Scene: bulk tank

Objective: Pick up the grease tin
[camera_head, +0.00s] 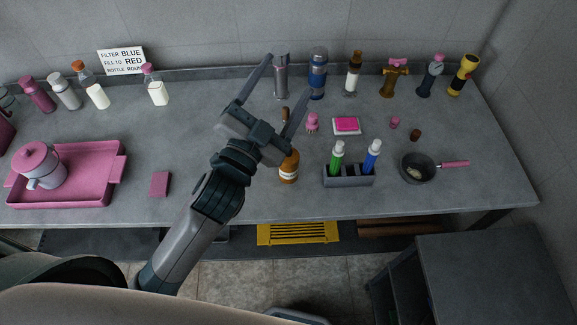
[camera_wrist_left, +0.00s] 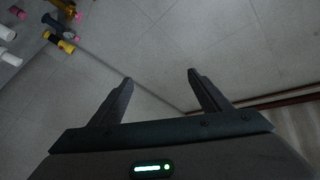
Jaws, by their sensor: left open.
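My left gripper (camera_head: 288,76) is open and empty, raised above the counter with its fingers spread toward the back wall. The left wrist view also shows its open fingers (camera_wrist_left: 160,76), with bare wall between them. I cannot tell for sure which thing is the grease tin. Small candidates are a short brown piece (camera_head: 415,135) and a small pink piece (camera_head: 395,122), both on the counter right of the gripper. A brown bottle with a pale label (camera_head: 289,167) stands just below the gripper in the picture, partly hidden by it. My right gripper is out of view.
A grey holder (camera_head: 348,177) carries green and blue bottles. A dark pan (camera_head: 418,168) lies to its right, a pink-topped square (camera_head: 346,126) behind it. Several bottles and fittings line the back. A pink tray (camera_head: 112,187) holds a pink-lidded pot (camera_head: 40,166). The right counter end is clear.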

